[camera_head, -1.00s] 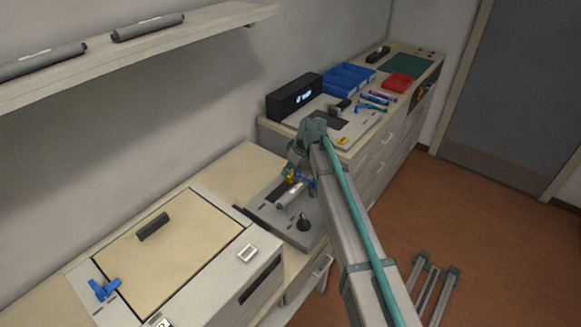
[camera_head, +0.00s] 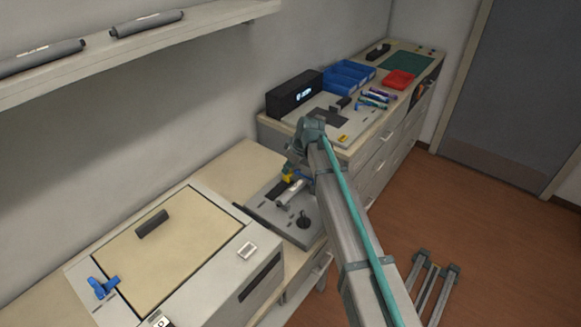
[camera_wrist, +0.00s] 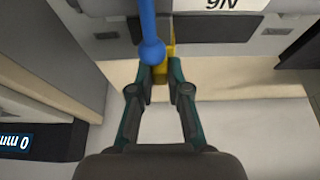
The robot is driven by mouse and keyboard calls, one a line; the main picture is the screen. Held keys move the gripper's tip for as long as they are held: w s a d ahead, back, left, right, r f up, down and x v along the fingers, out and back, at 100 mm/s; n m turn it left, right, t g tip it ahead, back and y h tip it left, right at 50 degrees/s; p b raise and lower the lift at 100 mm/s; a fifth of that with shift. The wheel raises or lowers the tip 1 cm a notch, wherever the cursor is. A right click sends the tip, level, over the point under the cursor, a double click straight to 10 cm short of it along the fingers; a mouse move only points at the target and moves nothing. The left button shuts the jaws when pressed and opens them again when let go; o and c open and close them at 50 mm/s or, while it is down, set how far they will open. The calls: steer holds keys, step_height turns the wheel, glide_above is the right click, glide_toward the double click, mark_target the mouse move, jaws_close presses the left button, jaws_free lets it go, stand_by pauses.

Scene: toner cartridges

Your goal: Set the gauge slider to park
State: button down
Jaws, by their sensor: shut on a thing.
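My gripper (camera_wrist: 160,76) is shut on a small yellow piece (camera_wrist: 170,48) in the wrist view. The piece looks like the gauge slider's grip, but its lower part is hidden between the fingers. A blue rod with a ball end (camera_wrist: 151,35) lies across in front of the yellow piece. In the head view, my gripper (camera_head: 290,174) is low over the grey fixture plate (camera_head: 262,212), with a bit of yellow showing at its tips. A dark display (camera_wrist: 30,140) reading "0 mm" is at the wrist view's left.
A white cylinder (camera_head: 291,192) and a black knob (camera_head: 304,220) are on the plate close to my gripper. A cream-lidded box (camera_head: 175,250) with a blue handle (camera_head: 103,288) stands at the left. A black display box (camera_head: 294,97) and blue bins (camera_head: 347,76) stand farther back.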

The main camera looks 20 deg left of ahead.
steer(key=s+a, duration=0.1)
steer(key=s, duration=0.2)
steer(key=s+a+b, duration=0.1)
steer(key=s, duration=0.2)
steer(key=s+b, duration=0.1)
steer(key=s, duration=0.2)
steer(key=shift+a, duration=0.4)
steer(key=c, duration=1.1)
jaws_free()
steer(key=shift+s+a, duration=0.1)
steer(key=shift+s, duration=0.05)
steer(key=shift+r, duration=0.1)
steer(key=shift+r, duration=0.25)
steer(key=v, duration=1.1)
steer(key=shift+r, duration=0.2)
